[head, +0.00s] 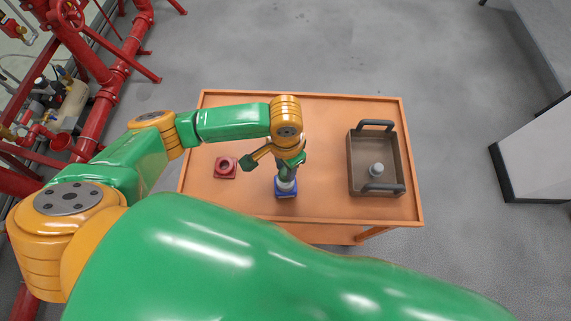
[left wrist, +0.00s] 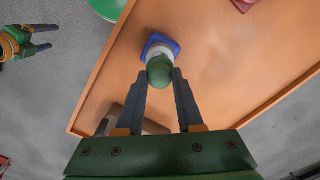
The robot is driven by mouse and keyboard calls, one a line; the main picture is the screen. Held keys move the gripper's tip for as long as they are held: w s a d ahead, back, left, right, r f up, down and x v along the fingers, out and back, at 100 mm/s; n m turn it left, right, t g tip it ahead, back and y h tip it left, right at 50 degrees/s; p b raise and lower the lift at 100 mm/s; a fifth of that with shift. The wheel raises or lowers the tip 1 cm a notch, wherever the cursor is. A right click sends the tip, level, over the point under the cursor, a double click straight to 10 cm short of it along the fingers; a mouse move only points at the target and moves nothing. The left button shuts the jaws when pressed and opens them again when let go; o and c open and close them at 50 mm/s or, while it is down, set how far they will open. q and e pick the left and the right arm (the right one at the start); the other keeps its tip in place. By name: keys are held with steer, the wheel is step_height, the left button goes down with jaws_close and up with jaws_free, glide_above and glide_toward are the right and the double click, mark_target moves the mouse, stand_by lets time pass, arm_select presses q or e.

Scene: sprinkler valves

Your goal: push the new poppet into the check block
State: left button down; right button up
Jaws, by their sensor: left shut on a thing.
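A small blue block (head: 286,193), which I take as the check block, sits near the table's front edge; it also shows in the left wrist view (left wrist: 152,42). My left gripper (left wrist: 160,76) is right above it, pointing down, and is shut on the new poppet (left wrist: 159,70). The poppet's rounded green end shows between the fingertips, with a whitish part between it and the block. The fingers hide the join, so I cannot tell how deep the poppet sits. My right gripper (left wrist: 40,38) shows only in the left wrist view, open and empty over the floor.
A red block with a round hole (head: 226,167) lies left of the blue block on the orange table (head: 330,120). A brown tray (head: 362,145) with dark handles holds a grey cylindrical part (head: 376,170) at the right. Red pipes (head: 95,60) stand left of the table.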

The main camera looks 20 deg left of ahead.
stand_by(0.3)
arm_select(q)
steer(key=shift+p, duration=0.55)
steer(key=shift+f+b, duration=0.8)
steer(key=shift+f, duration=0.95)
steer(key=shift+c, duration=2.3)
jaws_free()
